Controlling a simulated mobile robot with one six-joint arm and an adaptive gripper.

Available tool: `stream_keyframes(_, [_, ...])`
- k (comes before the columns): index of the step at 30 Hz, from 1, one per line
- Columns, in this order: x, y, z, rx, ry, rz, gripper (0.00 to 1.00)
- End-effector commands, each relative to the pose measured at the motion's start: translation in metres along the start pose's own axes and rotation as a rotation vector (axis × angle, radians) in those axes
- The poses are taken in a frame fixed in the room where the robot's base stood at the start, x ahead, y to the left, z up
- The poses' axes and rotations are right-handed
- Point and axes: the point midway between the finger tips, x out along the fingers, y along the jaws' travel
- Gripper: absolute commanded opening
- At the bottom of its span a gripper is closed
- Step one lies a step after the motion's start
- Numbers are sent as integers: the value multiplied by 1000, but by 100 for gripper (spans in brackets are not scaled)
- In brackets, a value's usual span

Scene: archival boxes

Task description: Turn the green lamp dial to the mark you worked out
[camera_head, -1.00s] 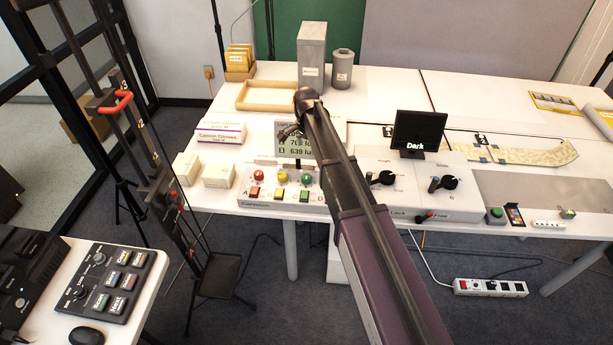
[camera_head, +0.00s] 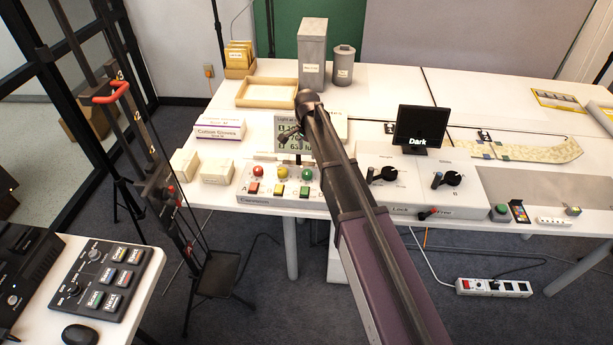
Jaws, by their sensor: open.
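The control box (camera_head: 243,199) stands at the front edge of the white table. It carries a red dial (camera_head: 258,170), a yellow dial (camera_head: 281,172) and the green lamp dial (camera_head: 307,174) in a row, with small coloured buttons below. The green dial's pointer and marks are too small to read. Behind the box stands a light-reading screen (camera_head: 305,146) with lux figures, partly covered by my arm. My gripper (camera_head: 287,134) shows small and dark in front of the screen, above and behind the dials. It is open, apart from the dials, and nothing shows in it.
My arm crosses the middle, just right of the green dial. A grey console (camera_head: 400,204) with black knobs and a dark monitor (camera_head: 422,127) stand to the right. White boxes (camera_head: 216,171) are left of the control box. A wooden tray (camera_head: 266,94) lies behind.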

Motion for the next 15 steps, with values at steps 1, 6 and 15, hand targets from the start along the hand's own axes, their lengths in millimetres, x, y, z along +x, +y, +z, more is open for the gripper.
stream_keyframes(1, [8, 0, 0, 0, 0, 0, 87])
stream_keyframes(6, [22, 0, 0, 0, 0, 0, 87])
stream_keyframes(15, [45, 0, -1, 1, 0, 0, 87])
